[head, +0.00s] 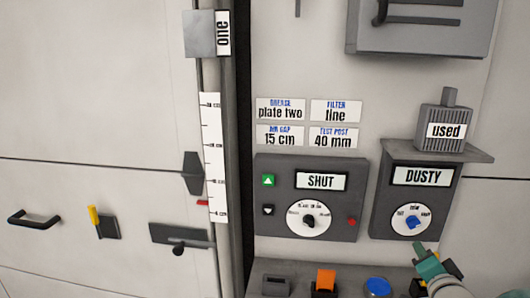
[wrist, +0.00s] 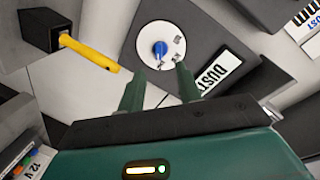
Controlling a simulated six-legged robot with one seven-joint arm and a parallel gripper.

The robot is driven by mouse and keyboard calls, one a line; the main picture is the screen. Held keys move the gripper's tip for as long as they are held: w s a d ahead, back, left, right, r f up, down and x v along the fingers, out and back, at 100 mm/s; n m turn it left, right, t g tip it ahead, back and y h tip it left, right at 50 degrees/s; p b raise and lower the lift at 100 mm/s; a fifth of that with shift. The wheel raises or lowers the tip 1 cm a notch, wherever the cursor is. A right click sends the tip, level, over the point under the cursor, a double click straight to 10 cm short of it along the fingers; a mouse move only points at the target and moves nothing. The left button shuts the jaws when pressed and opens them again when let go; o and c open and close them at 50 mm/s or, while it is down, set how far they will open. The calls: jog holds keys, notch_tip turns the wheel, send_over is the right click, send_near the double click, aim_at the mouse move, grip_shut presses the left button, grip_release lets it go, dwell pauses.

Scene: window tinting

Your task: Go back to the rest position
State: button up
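My gripper (wrist: 157,85) shows in the wrist view with its two green fingers apart and nothing between them. Beyond the fingertips is a white dial with a blue knob (wrist: 160,49) on a dark panel labelled "DUSTY". In the head view my gripper is at the lower right, partly cut off by the frame edge, below the DUSTY panel (head: 381,205). The blue knob (head: 412,222) there is just above the gripper. I cannot tell from the frames whether the fingers touch the panel.
A SHUT panel (head: 343,165) with a dial stands left of it. A box labelled "used" (head: 444,115) sits on a shelf above the DUSTY panel. A lower ledge holds an orange item (head: 325,279) and a blue item (head: 378,286). A yellow handle (wrist: 90,53) juts out in the wrist view.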

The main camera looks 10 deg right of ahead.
jog(key=a+r+n+g, duration=0.2)
jog(key=a+n+g, duration=0.1)
jog(key=a, duration=0.5)
jog(key=s+a+n+g+y, duration=0.3)
jog(key=s+a+n, duration=0.2)
jog(key=a, duration=0.6)
jog(key=s+a+f+n+g+y, duration=0.1)
jog(key=s+a+n+g+y, duration=0.1)
jog(key=s+a+n, duration=0.3)
jog(key=s+a+g, duration=0.1)
jog(key=s+a, duration=0.2)
jog(key=a, duration=0.3)
jog(key=shift+g+y, duration=0.3)
jog(key=shift+y, duration=0.1)
